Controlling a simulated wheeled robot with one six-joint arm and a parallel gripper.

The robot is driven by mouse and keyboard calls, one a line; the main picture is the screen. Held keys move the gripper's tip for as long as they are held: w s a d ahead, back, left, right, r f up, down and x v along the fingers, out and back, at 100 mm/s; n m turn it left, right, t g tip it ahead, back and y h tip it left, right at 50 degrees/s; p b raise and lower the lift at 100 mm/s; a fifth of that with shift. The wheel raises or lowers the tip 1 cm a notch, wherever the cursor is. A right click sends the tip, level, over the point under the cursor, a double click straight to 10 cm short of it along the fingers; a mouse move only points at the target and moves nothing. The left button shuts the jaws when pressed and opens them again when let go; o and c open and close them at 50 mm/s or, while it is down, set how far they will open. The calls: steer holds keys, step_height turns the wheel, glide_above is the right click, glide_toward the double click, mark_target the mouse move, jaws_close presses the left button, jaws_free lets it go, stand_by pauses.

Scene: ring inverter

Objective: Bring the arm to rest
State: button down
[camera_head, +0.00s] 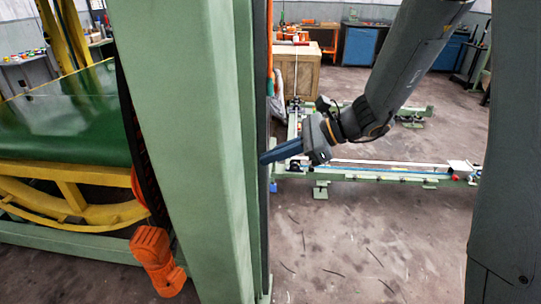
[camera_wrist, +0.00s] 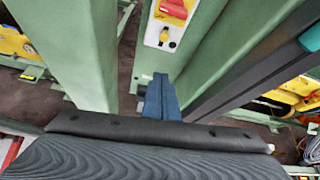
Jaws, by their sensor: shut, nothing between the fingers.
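My gripper (camera_head: 264,158) is at the end of my dark grey arm, in the middle of the head view. Its blue fingers point left and a little down, and their tips overlap the right edge of a large green post (camera_head: 190,140). I cannot tell whether they touch it. In the wrist view the gripper (camera_wrist: 162,78) shows its blue fingers together with nothing between them.
A green machine with a yellow curved frame (camera_head: 95,212) stands at the left. An orange motor (camera_head: 158,262) sits low beside the post. A low green floor rail (camera_head: 370,175) lies behind my arm. A wooden crate (camera_head: 298,72) stands farther back.

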steer(key=s+d+f+n+g+h, duration=0.2)
steer(key=s+d+f+n+h, duration=0.15)
steer(key=s, duration=0.25)
steer(key=s+d+f+n+g+h, duration=0.1)
steer(key=s+d+f+n+h, duration=0.1)
steer(key=s+n, duration=0.3)
steer(key=s+d+f+n+h, duration=0.1)
steer(key=s+d+n+h, duration=0.1)
steer(key=d+n, duration=0.3)
steer(key=s+d+f+n+t+h, duration=0.1)
steer(key=s+d+n+h, duration=0.2)
steer(key=d, duration=0.3)
steer(key=shift+n+h, duration=0.55)
steer(key=shift+n, duration=0.3)
steer(key=shift+d, duration=0.1)
